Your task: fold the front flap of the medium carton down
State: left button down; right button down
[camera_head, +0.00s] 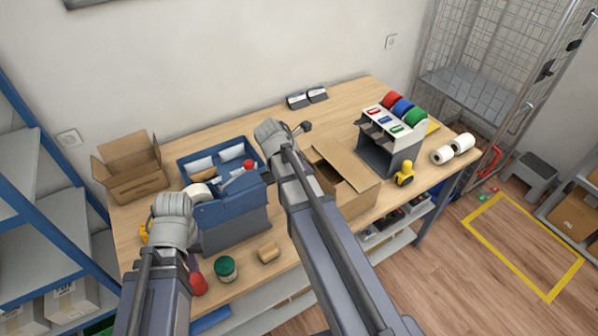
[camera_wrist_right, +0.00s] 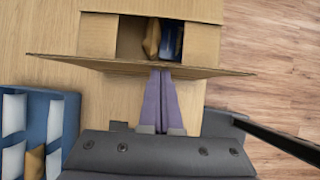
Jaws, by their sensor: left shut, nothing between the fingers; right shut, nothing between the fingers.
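The medium carton (camera_head: 358,201) stands on the counter right of my right forearm, partly hidden by it. In the right wrist view, the carton's side panels lie inward and leave a gap showing a tan item (camera_wrist_right: 152,38) and a blue item (camera_wrist_right: 172,40). A wide flap (camera_wrist_right: 105,64) stands up along the near side, seen nearly edge-on. My right gripper (camera_wrist_right: 162,74) is shut and empty, its fingertips right at this flap; contact is unclear. My left gripper (camera_head: 195,243) is shut and empty at the counter's left front, its fingertips partly hidden.
A blue tray (camera_wrist_right: 62,115) with white packets lies behind and left of the carton. A blue machine (camera_head: 235,212) stands between my arms. A tape dispenser rack (camera_head: 392,150) and yellow figure (camera_head: 404,175) stand right of the carton. An open carton (camera_head: 135,182) is far left.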

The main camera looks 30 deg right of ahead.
jog(key=w+d+f+b, duration=0.1)
jog(key=d+f+b, duration=0.4)
jog(key=d, duration=0.3)
jog(key=shift+f, duration=0.25)
jog(key=shift+d, duration=0.1)
jog(key=shift+f+b, duration=0.15)
jog(key=shift+b, duration=0.3)
notch_tip(320, 180, up, 9)
jog(key=p, duration=0.8)
jog(key=shift+f+p, duration=0.15)
jog(key=shift+p, duration=0.25)
